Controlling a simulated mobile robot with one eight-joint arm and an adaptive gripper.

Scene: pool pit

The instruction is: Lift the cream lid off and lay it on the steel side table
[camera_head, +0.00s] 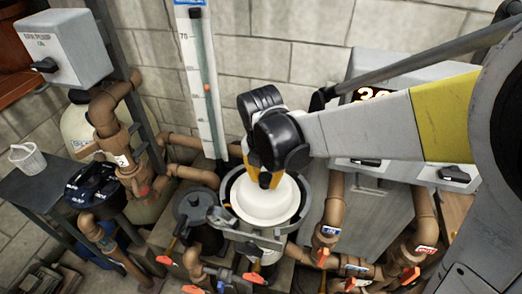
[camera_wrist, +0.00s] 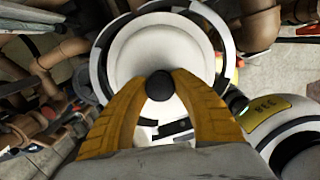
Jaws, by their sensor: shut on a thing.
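The round cream lid (camera_head: 266,207) lies level within the dark ring of a round housing (camera_head: 229,186) in the middle of the head view. It also shows in the wrist view (camera_wrist: 160,48), with a dark round knob (camera_wrist: 160,86) at its near side. My gripper (camera_head: 265,181) comes down over the lid from above. Its yellow fingers (camera_wrist: 159,75) are shut on the knob. I cannot tell whether the lid touches its seat. A dark grey side table (camera_head: 32,192) stands at the far left, well away from my gripper.
Brown pipes (camera_head: 190,174) and a tall white gauge board (camera_head: 203,85) stand between lid and table. A grey cabinet (camera_head: 372,215) is at right.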

